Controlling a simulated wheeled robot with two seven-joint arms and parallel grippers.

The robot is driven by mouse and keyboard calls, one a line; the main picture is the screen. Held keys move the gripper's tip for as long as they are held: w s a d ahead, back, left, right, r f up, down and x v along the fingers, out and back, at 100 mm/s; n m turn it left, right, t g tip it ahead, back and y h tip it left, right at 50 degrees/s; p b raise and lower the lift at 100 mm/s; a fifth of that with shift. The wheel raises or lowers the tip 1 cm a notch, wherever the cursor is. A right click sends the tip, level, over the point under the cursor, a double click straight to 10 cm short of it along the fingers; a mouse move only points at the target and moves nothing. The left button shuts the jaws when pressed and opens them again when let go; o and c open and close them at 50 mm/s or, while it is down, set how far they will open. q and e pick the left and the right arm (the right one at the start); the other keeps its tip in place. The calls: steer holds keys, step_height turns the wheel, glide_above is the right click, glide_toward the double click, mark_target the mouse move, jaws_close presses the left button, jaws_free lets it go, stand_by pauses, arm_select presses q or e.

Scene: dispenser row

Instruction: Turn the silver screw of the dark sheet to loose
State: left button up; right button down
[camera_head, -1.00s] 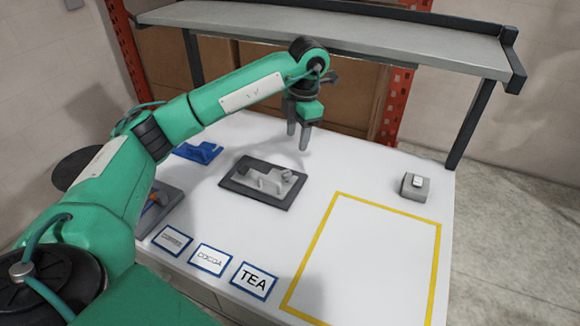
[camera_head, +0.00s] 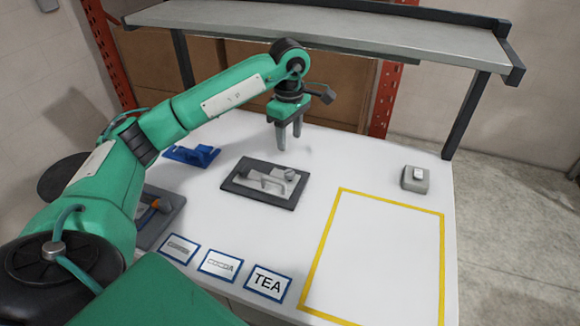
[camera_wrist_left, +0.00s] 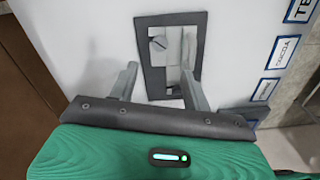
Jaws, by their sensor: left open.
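The dark sheet (camera_head: 231,185) lies flat on the white table, with a grey plate and a bent silver bar (camera_head: 262,180) on it. The silver screw (camera_head: 290,174) is at the far right part of the plate. In the left wrist view its round, slotted head (camera_wrist_left: 159,43) shows near the corner of the sheet (camera_wrist_left: 154,80). My left gripper (camera_head: 289,142) is open and empty, pointing down above the table behind the sheet. In the left wrist view its fingers (camera_wrist_left: 160,68) stand apart, with the screw beyond and between them. My right gripper is out of view.
A blue fixture (camera_head: 192,155) and a grey tray (camera_head: 160,222) lie to the left. Label cards, including TEA (camera_head: 267,282), line the front. A yellow frame (camera_head: 325,240) and a grey button box (camera_head: 415,179) are to the right. A shelf (camera_head: 330,28) spans the back.

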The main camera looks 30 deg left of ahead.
arm_select(q)
steer(key=p, duration=0.2)
glide_above(289, 172)
step_height(289, 172, down, 7)
step_height(289, 172, down, 4)
steer(key=shift+r, duration=0.2)
steer(key=shift+f, duration=0.45)
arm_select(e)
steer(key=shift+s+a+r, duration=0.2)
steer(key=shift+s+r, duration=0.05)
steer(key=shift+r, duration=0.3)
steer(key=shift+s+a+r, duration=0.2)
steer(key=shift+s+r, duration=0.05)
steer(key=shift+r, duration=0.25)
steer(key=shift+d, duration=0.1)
arm_select(q)
steer(key=c, duration=1)
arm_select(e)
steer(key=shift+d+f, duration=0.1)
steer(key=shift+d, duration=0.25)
